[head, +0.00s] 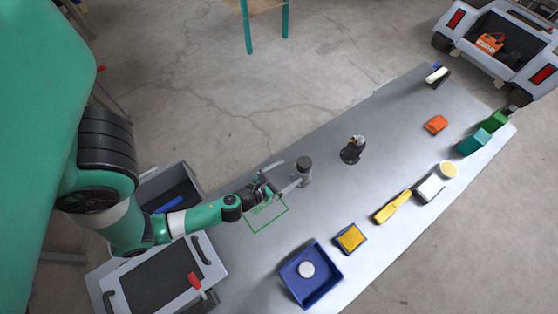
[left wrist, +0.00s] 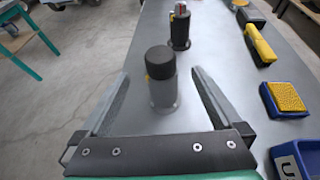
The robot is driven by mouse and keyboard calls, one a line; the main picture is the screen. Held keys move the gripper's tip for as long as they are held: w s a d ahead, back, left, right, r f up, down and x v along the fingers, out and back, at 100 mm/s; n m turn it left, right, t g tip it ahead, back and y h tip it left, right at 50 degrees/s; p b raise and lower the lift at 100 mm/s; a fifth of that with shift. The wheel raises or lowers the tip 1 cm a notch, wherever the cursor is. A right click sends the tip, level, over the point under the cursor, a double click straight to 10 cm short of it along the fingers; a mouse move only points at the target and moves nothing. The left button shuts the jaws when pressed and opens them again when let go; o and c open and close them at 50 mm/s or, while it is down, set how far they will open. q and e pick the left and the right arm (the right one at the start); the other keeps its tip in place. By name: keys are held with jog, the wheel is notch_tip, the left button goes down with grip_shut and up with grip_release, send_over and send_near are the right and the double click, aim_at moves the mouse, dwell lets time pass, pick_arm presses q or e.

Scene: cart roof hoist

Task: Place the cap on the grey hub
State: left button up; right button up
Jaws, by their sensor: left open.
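A grey upright cylinder, which looks like the grey hub (head: 304,178), stands on the table with a dark cap-like top (head: 304,162) on it. In the left wrist view the dark top (left wrist: 160,62) sits over the grey body (left wrist: 163,96), with a small yellow mark at its left side. I cannot tell whether the top is fully seated. My left gripper (head: 284,184) is open, its fingers reaching toward the cylinder. In the left wrist view the fingers lie on either side of it, with gaps. My right gripper is not in view.
A dark fitting with a round base (head: 352,150) stands behind the cylinder. A blue tray (head: 322,291) with a white disc, a yellow sponge-like block (head: 350,239) and a yellow-handled tool (head: 392,207) line the near edge. A green outline (head: 268,219) lies below the gripper.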

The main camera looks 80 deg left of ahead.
pick_arm(q)
jog(key=v, duration=0.4)
jog(key=shift+s+d, duration=0.1)
jog(key=shift+s, duration=0.05)
jog(key=w+d+r+n+t, duration=0.1)
jog(key=w+r+n+t, duration=0.2)
jog(key=w+r+n, duration=0.9)
jog(key=w+d+r+n+t, duration=0.1)
jog(key=w+r+n+t, duration=0.3)
jog(key=w+r, duration=1)
jog(key=s+d+r+n+t+h, duration=0.1)
jog(key=d+r+n+t, duration=0.2)
jog(key=r, duration=0.7)
jog(key=s+d+r+n+t+h, duration=0.15)
jog(key=r+n, duration=0.25)
jog(key=r, duration=0.6)
jog(key=s+d+r+n+t+h, duration=0.1)
jog(key=d+r+n+t, duration=0.2)
jog(key=r, duration=0.7)
jog(key=s+d+r+n+t+h, duration=0.1)
jog(key=s+d+r+h, duration=0.1)
jog(key=r, duration=0.3)
jog(key=s+d+r+n+h, duration=0.1)
jog(key=s+d+r+h, duration=0.1)
jog(key=s+r+h, duration=0.2)
notch_tip(320, 180, up, 2)
jog(key=shift+d+r+t, duration=0.1)
jog(key=shift+d+t, duration=0.2)
jog(key=shift+t, duration=0.05)
